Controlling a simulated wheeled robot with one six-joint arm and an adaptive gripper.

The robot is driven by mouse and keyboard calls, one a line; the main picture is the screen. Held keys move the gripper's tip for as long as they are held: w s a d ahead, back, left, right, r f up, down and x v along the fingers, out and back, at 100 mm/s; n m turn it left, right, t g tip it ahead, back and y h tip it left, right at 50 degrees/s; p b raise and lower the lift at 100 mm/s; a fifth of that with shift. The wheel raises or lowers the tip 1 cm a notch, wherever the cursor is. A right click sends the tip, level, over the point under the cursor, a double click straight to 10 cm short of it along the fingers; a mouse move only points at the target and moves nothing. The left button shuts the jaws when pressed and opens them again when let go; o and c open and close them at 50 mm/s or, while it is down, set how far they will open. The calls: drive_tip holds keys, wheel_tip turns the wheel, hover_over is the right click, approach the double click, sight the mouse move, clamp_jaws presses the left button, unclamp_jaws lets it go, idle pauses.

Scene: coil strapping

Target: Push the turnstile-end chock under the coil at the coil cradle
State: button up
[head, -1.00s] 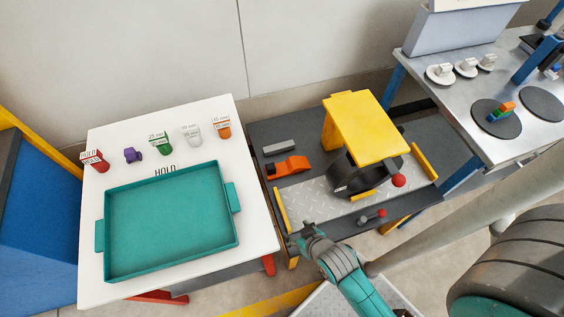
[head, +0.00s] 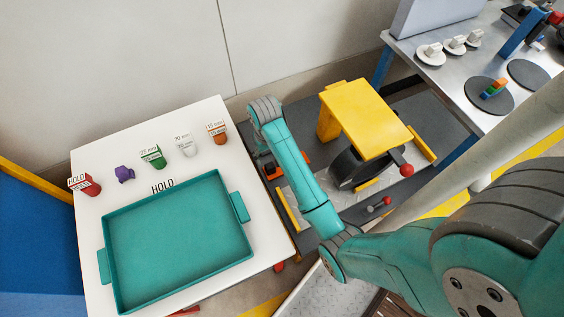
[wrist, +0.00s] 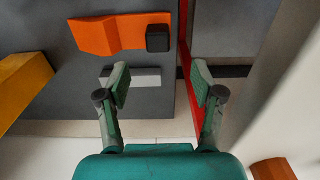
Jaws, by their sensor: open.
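The dark coil (head: 348,170) sits under a yellow arched frame (head: 365,118) on the cradle bench. A yellow block (head: 290,212) stands at the left end of the cradle plate and another (head: 421,149) at the right end; I cannot tell which is the turnstile-end chock. A yellow piece also shows at the left of the wrist view (wrist: 22,85). My gripper (wrist: 160,80) is open and empty, pointing down over the bench's left back part. A light grey bar (wrist: 135,78) lies below and between its fingers. In the head view my arm hides the fingers and the bar.
An orange tool with a black block (wrist: 110,34) lies just beyond my fingertips. A red-knobbed lever (head: 406,170) and a small red-ended handle (head: 380,205) are at the cradle's front. The white table (head: 262,245) with a teal tray (head: 180,245) stands close left.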

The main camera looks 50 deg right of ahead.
sight(270, 166)
drive_tip(key=f, duration=1)
drive_tip(key=shift+w+d+f, duration=0.1)
drive_tip(key=shift+d+f, duration=0.1)
drive_tip(key=shift+f, duration=0.1)
clamp_jaws()
drive_tip(key=shift+r, duration=0.15)
